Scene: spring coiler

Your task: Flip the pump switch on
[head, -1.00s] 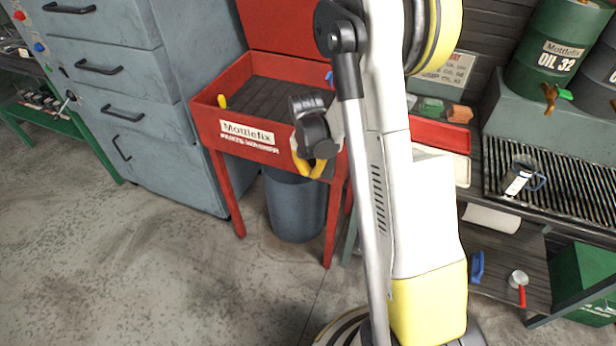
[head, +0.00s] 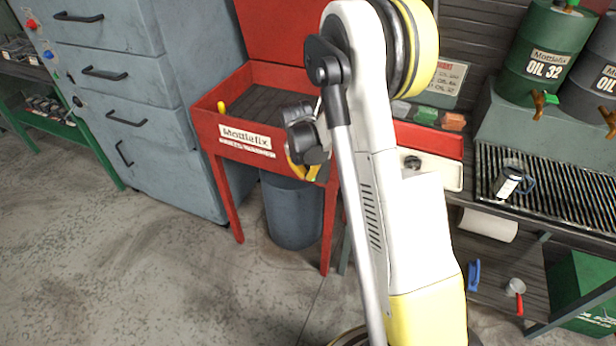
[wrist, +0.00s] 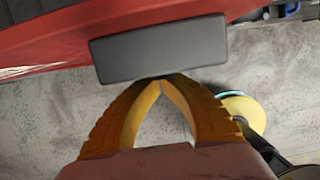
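The red parts washer (head: 245,140) with a "Mottlefix" label stands at centre left in the head view. My gripper (head: 303,173) is at its front right corner, with yellow fingers low and close to the red front. In the wrist view a plain dark grey box (wrist: 160,47) sits along the washer's red edge (wrist: 50,45). My gripper (wrist: 162,78) has its fingertips together at the box's lower edge, with nothing visible between them. I cannot tell whether they touch the box. No switch lever is distinguishable; the box's far side is hidden, and my gripper covers that corner in the head view.
A grey bin (head: 293,212) stands under the washer. Grey drawer cabinets (head: 130,90) are to its left. On the right a bench holds a grating (head: 570,205), a mug (head: 512,182) and oil drums (head: 543,60). The floor (head: 130,270) in front is clear.

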